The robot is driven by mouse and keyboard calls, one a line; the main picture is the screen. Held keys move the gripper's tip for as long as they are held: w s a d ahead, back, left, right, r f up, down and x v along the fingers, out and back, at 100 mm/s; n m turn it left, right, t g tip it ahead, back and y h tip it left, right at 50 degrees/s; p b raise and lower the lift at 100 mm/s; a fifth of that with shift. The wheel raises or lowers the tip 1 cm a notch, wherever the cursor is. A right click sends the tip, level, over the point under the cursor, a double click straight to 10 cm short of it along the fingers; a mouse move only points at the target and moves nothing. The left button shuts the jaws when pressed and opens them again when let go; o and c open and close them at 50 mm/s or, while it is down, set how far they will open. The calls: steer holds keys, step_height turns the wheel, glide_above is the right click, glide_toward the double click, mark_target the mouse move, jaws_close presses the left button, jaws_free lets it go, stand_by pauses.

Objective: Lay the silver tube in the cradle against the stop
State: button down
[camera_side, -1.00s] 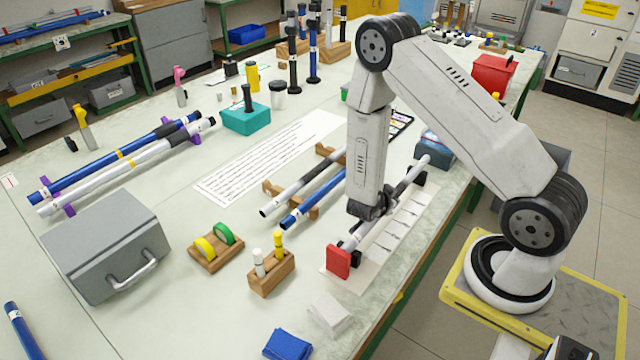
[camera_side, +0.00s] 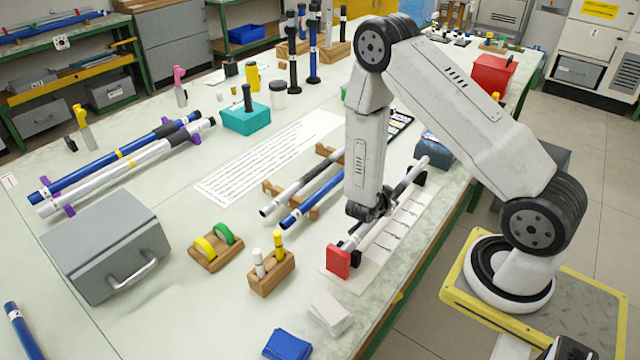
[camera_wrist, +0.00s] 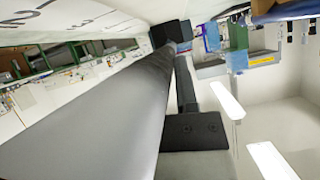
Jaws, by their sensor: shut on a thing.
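The silver tube (camera_side: 406,181) lies along the cradle at the right edge of the bench, sloping from lower left to upper right in the side view. The red stop (camera_side: 338,261) stands at the near end of the cradle, with the tube's near end close to it; I cannot tell whether they touch. A black cradle support (camera_side: 419,179) shows under the far end. My gripper (camera_side: 368,212) is shut on the tube near its middle, hiding that part. In the wrist view the grey tube (camera_wrist: 110,115) runs large from lower left to upper centre, beside a dark finger.
A wooden rack left of the cradle holds a blue tube (camera_side: 312,200) and a grey-and-black one (camera_side: 290,192). A wooden block with two pegs (camera_side: 271,275) and a white block (camera_side: 331,314) are near the stop. A blue-grey box (camera_side: 435,148) stands by the cradle's far end.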

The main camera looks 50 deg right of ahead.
steer(key=shift+a, duration=0.35)
stand_by(0.5)
steer(key=shift+c, duration=1.5)
jaws_free()
steer(key=shift+a+r, duration=0.1)
steer(key=shift+v, duration=1.3)
steer(key=shift+a+r, duration=0.15)
steer(key=shift+r, duration=3.4)
